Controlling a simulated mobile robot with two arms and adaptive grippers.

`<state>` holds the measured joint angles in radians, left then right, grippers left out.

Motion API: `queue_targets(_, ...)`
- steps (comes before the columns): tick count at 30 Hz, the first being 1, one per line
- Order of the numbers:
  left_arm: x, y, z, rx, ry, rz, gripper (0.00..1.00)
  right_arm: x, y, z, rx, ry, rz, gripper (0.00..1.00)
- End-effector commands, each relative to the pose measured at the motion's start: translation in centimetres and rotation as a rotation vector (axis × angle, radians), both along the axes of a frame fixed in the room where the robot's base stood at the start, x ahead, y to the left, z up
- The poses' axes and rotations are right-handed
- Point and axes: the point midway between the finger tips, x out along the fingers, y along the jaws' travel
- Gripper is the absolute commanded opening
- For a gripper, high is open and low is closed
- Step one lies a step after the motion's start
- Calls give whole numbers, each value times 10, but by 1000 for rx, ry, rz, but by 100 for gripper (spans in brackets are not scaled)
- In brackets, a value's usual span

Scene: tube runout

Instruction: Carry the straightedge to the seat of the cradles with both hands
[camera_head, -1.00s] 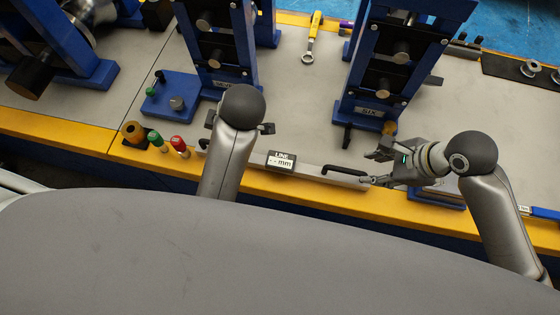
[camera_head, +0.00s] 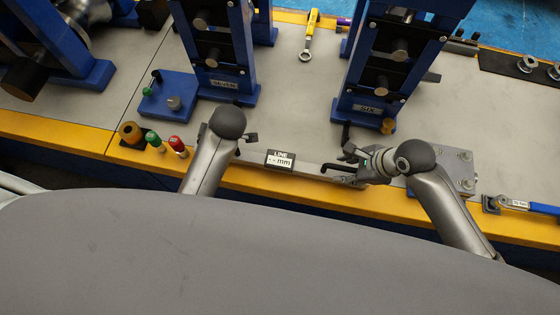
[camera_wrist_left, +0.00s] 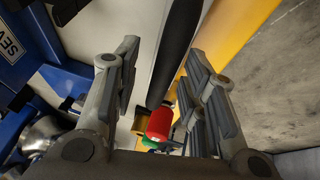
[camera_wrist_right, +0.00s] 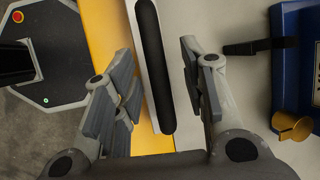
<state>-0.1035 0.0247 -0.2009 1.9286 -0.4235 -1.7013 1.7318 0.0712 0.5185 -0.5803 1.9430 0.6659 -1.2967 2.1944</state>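The straightedge (camera_head: 310,169) is a pale bar along the bench's front, with a small display box reading "LINE -- mm" (camera_head: 281,159) and black handles. My right gripper (camera_head: 345,167) is open around the right handle (camera_head: 333,167); in the right wrist view this handle (camera_wrist_right: 152,65) runs between the spread fingers. My left gripper is mostly hidden behind its wrist in the head view. In the left wrist view the left gripper (camera_wrist_left: 165,85) is open, with the left handle (camera_wrist_left: 175,50) between its fingers. I cannot make out the cradles for certain.
Blue stands labelled SEVEN (camera_head: 224,84) and SIX (camera_head: 368,107) rise behind the bar. Green and red-topped pieces (camera_head: 177,146) stand near its left end. A steel plate (camera_head: 457,168) lies right of my right wrist. A yellow-handled wrench (camera_head: 310,35) lies further back.

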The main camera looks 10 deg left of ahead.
Motion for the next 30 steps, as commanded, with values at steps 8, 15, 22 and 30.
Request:
queue_targets(8, 0, 0, 0, 0, 0, 0, 27, 0, 0, 0, 0, 0, 0, 27)
queue_targets(15, 0, 0, 0, 0, -1, 0, 0, 0, 0, 0, 0, 0, -1, 0)
queue_targets(22, 0, 0, 1, 0, -1, 0, 0, 0, 0, 0, 0, 0, -1, 0)
queue_targets(30, 1, 0, 2, 1, -3, -1, 0, 1, 0, 2, 1, -2, -1, 0)
